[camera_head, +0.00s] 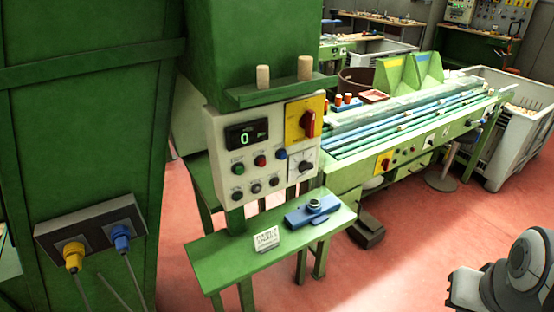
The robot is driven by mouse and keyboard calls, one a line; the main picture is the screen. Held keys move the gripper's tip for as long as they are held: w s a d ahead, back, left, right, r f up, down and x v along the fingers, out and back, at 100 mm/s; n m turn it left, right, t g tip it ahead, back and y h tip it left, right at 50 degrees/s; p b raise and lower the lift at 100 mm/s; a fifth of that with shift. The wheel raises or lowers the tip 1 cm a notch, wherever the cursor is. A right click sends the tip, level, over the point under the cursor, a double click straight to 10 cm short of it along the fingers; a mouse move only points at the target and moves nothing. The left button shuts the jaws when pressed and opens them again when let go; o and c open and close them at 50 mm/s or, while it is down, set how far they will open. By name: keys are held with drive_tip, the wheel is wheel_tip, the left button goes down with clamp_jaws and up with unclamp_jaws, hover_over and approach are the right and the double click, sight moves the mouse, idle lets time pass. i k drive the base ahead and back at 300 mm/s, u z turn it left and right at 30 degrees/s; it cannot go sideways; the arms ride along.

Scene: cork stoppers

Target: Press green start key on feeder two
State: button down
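A grey control panel (224,150) is fixed to the green machine at the centre. Its green key (238,170) is at the left of the upper button row, below a small display (246,136) reading 0 in green. A red button (260,161) and a blue button (281,154) are to its right. No feeder number is readable on the panel. Part of my arm (525,268) shows at the lower right, well apart from the panel; my gripper is not visible.
A green shelf (228,255) below the panel bears a blue device (300,216) and a small printed card (268,239). Cork stoppers (305,68) stand on a ledge above. A long machine (345,180) is behind right. Red floor (400,250) is clear at front right.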

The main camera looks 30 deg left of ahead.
sight(239, 170)
drive_tip(key=k, duration=0.7)
drive_tip(key=u, duration=0.8)
drive_tip(key=i, duration=0.5)
drive_tip(key=z, duration=0.05)
